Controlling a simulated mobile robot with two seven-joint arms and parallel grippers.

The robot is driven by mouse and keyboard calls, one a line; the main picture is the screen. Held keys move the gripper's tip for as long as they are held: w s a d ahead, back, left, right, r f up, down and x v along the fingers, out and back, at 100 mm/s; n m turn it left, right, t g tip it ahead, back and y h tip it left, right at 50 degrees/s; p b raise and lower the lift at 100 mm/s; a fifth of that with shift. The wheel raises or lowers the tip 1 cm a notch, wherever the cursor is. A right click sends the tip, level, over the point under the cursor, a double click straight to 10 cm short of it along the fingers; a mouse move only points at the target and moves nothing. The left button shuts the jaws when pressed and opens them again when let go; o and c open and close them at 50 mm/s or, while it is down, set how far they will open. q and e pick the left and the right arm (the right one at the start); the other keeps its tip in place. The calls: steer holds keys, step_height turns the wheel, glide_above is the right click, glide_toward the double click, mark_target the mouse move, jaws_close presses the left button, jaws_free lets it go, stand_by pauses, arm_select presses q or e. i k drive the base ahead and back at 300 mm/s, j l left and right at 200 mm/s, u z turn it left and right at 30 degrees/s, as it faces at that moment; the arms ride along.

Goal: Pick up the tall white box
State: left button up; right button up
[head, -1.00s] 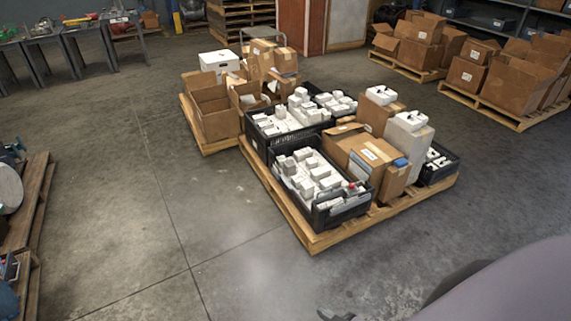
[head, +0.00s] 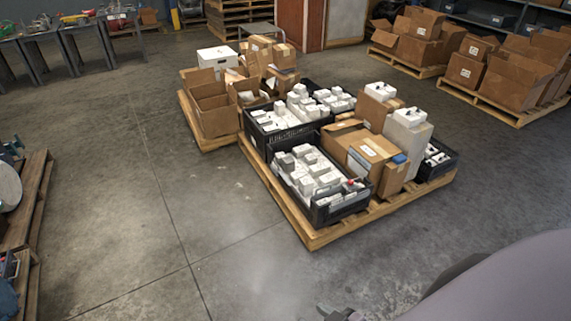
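The tall white box (head: 408,145) stands upright on the right part of the near wooden pallet (head: 312,240), with a smaller white item on top. Brown cardboard boxes stand beside it on its left, and a black crate is to its right. My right arm comes in from the lower right. A small part of my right gripper (head: 338,313) shows at the bottom edge, well in front of the pallet and apart from the box; its fingers are mostly cut off. My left gripper is not in view.
Black crates (head: 345,208) of small white boxes and an open brown carton (head: 360,150) share the near pallet. Another pallet (head: 207,142) with cartons adjoins behind left. Loaded pallets stand at the right back (head: 515,115) and left edge (head: 30,200). The floor in front is clear.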

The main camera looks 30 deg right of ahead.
mark_target(288, 162)
steer(key=i+z, duration=0.1)
steer(key=z, duration=1.05)
steer(key=i+j+z, duration=0.15)
steer(key=z, duration=0.25)
steer(key=i+j+z, duration=0.15)
steer(key=j+z, duration=0.2)
steer(key=i+j+z, duration=0.15)
steer(key=j+z, duration=0.2)
steer(key=j, duration=0.4)
steer(key=i+j+z, duration=0.1)
steer(key=j+z, duration=0.25)
steer(key=j, duration=0.4)
steer(key=j+z, duration=0.15)
steer(key=j, duration=1.4)
